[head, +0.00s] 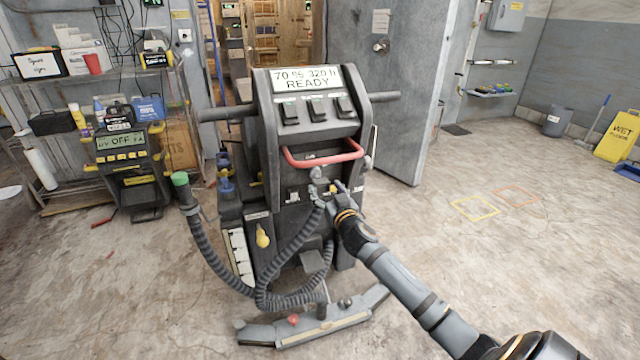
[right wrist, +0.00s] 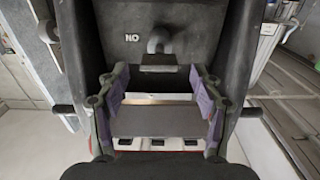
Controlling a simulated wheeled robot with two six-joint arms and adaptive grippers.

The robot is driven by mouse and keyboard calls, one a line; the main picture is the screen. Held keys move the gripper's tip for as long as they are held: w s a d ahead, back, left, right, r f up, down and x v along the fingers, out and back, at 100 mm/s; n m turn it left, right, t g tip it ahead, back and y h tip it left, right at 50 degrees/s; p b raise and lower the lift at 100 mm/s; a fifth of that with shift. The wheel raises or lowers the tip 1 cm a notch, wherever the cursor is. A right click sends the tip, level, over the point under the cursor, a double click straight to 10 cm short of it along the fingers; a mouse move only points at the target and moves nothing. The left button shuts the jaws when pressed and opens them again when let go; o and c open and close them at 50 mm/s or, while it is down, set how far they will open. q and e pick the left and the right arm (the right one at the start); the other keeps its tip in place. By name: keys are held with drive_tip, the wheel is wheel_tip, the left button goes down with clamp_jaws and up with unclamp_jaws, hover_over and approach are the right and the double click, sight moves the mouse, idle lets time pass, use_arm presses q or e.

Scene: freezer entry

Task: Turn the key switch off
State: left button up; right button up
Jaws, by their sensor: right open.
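The grey floor machine (head: 310,145) stands upright, its screen (head: 307,78) reading "70 % 320 h READY". My right gripper (head: 328,190) is at its front panel, just below the red bar handle. In the right wrist view my gripper (right wrist: 158,80) is open and empty, one purple-padded finger on each side. Beyond the fingertips, a grey curved part with a flat dark block (right wrist: 158,62) sits beside white lettering, apparently an upside-down "ON"; it looks like the key switch. It lies roughly between the fingers, with no visible contact. In the head view the gripper largely hides that spot. My left gripper is out of view.
A ribbed grey hose (head: 215,258) loops across the machine's front. The red handle (head: 322,155) juts out just above my gripper. A second machine (head: 125,165) showing "OFF" stands left by a shelf. The floor to the right is open, with a yellow wet-floor sign (head: 617,137) beyond.

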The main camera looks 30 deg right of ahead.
sight(323, 185)
drive_tip(key=x, duration=0.4)
drive_tip(key=shift+w, duration=0.3)
drive_tip(key=c, duration=1.2)
